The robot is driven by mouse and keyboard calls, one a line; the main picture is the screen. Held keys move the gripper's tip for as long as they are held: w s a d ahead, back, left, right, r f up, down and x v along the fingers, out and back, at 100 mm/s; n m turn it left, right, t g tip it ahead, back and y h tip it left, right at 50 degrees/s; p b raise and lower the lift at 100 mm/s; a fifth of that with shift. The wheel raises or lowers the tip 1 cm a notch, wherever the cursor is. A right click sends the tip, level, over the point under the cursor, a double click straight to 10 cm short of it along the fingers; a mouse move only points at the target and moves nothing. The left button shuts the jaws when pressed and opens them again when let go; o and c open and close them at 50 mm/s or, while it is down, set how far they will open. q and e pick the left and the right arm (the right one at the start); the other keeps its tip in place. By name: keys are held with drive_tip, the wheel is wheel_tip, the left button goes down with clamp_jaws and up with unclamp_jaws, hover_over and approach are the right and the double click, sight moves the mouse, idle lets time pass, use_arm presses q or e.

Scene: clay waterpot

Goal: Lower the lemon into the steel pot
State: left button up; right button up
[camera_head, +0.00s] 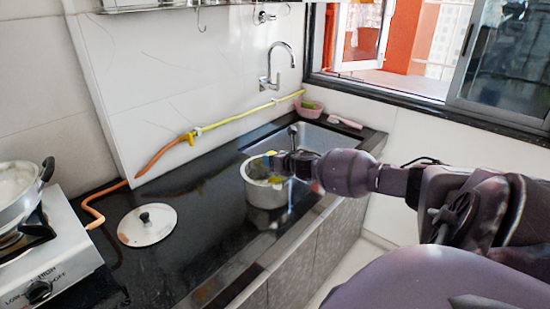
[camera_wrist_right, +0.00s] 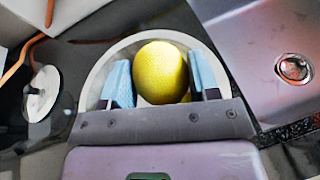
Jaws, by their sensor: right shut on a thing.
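The yellow lemon (camera_wrist_right: 161,72) is between the blue fingers of my right gripper (camera_wrist_right: 163,88), which is shut on it. In the wrist view the round rim of the steel pot (camera_wrist_right: 101,78) shows around and beneath the lemon. In the head view the steel pot (camera_head: 264,192) stands on the black counter. My right gripper (camera_head: 273,167) is over its mouth, and its arm comes in from the right. The lemon is mostly hidden there, so its exact depth relative to the rim is hard to tell. My left gripper is not in view.
A lid with a dark knob (camera_head: 147,224) lies on the counter left of the pot. A stove (camera_head: 45,262) with a pan (camera_head: 20,190) is at far left. A sink (camera_head: 318,138) with a tap (camera_head: 278,65) lies behind the pot. The counter's front edge is close to the pot.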

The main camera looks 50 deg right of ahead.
sight(278, 175)
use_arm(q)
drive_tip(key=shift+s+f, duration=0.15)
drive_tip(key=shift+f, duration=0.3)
use_arm(e)
drive_tip(key=shift+g, duration=0.5)
drive_tip(key=f, duration=0.2)
drive_tip(key=s+f, duration=0.2)
drive_tip(key=f, duration=0.1)
drive_tip(key=shift+a+f, duration=0.3)
drive_tip(key=o, duration=1)
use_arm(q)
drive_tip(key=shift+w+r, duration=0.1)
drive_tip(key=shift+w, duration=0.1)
use_arm(e)
drive_tip(key=shift+s+r, duration=0.35)
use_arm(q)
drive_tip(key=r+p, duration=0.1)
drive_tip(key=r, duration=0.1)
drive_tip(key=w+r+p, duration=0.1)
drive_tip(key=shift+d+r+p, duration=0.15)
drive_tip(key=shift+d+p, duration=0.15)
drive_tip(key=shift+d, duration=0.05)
use_arm(e)
drive_tip(key=shift+t, duration=0.5)
drive_tip(key=s+r, duration=0.5)
drive_tip(key=s+a+r, duration=0.1)
drive_tip(key=s+r, duration=0.1)
drive_tip(key=r, duration=0.1)
drive_tip(key=shift+s+a+r, duration=0.1)
drive_tip(key=shift+s, duration=0.05)
